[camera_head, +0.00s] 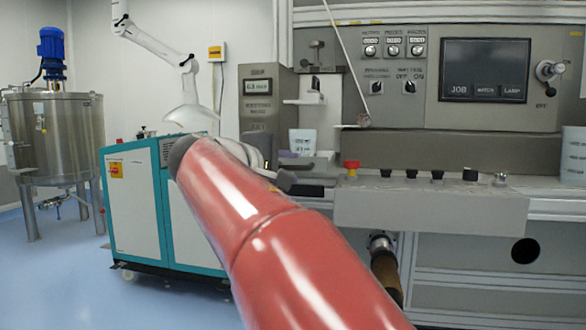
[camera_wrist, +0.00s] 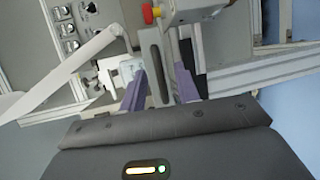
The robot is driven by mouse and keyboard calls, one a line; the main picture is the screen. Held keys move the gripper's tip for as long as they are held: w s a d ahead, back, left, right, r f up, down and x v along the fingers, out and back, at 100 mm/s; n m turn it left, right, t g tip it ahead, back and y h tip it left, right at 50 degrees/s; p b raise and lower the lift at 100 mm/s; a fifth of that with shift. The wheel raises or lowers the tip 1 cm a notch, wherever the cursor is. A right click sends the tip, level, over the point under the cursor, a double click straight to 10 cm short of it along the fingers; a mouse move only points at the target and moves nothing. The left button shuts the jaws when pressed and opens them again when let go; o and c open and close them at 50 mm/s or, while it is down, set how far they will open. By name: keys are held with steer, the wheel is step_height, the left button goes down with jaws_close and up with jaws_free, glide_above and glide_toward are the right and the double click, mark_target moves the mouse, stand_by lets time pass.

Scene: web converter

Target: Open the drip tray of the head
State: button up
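My gripper (camera_wrist: 160,85) shows in the wrist view with its two purple fingers apart. A grey slotted part (camera_wrist: 154,62) and light metal parts of the machine lie between and beyond the fingers; I cannot tell if any finger touches them. In the head view my red arm hides most of the gripper, which is beside a grey ledge (camera_head: 318,168) at the machine's left end. The head's white and grey fittings (camera_head: 318,90) stand above this ledge. I cannot single out the drip tray for certain.
A red knob (camera_head: 351,166) and several black knobs line the front panel (camera_head: 430,207). A pale cup (camera_head: 302,141) stands behind the ledge. A screen (camera_head: 485,70) is at upper right. A teal-white cabinet (camera_head: 143,205) and steel tank (camera_head: 60,135) stand left; the blue floor is open there.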

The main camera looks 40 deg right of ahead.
steer(key=v, duration=0.5)
steer(key=shift+a, duration=0.2)
steer(key=s+a+f+m+y+p, duration=0.1)
steer(key=s+a+f+y+p, duration=0.1)
steer(key=s+a+f+y, duration=0.3)
steer(key=s+a+f+m+y+p, duration=0.2)
steer(key=s+a+f+y, duration=0.3)
steer(key=f, duration=0.8)
steer(key=s+a+f+m+y+p, duration=0.1)
steer(key=s+a+f+y, duration=0.4)
steer(key=f, duration=0.5)
steer(key=shift+s+a+t+p, duration=0.3)
steer(key=shift+s+a+p, duration=0.4)
steer(key=shift+s+a, duration=0.1)
